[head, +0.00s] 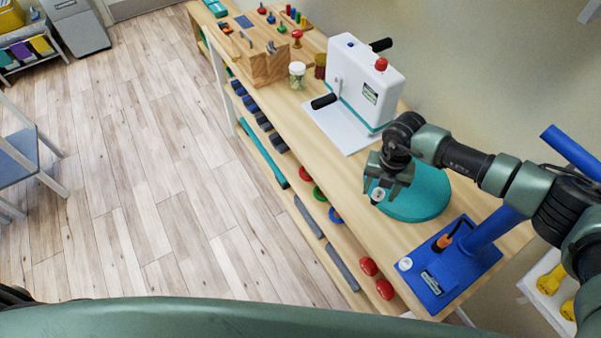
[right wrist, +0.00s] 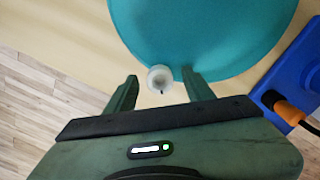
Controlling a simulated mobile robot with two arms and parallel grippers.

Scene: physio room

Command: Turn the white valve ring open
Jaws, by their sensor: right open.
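The white valve ring (head: 378,194) sits at the near left edge of a round teal cushion (head: 425,196) on the wooden bench. In the right wrist view the ring (right wrist: 160,78) is a small pale round piece with a dark spot, at the edge of the teal cushion (right wrist: 205,35). My right gripper (head: 377,188) is open above the cushion's edge. In the right wrist view its fingers (right wrist: 159,82) stand on either side of the ring, with gaps on both sides. I cannot tell how far the fingertips are above it. My left gripper is not in view.
A blue stand (head: 440,278) with a white round piece is right of the cushion at the bench's near end. A white machine (head: 362,80) with black handles stands beyond the cushion. The lower shelf holds weights and red items (head: 369,266). Open floor lies left.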

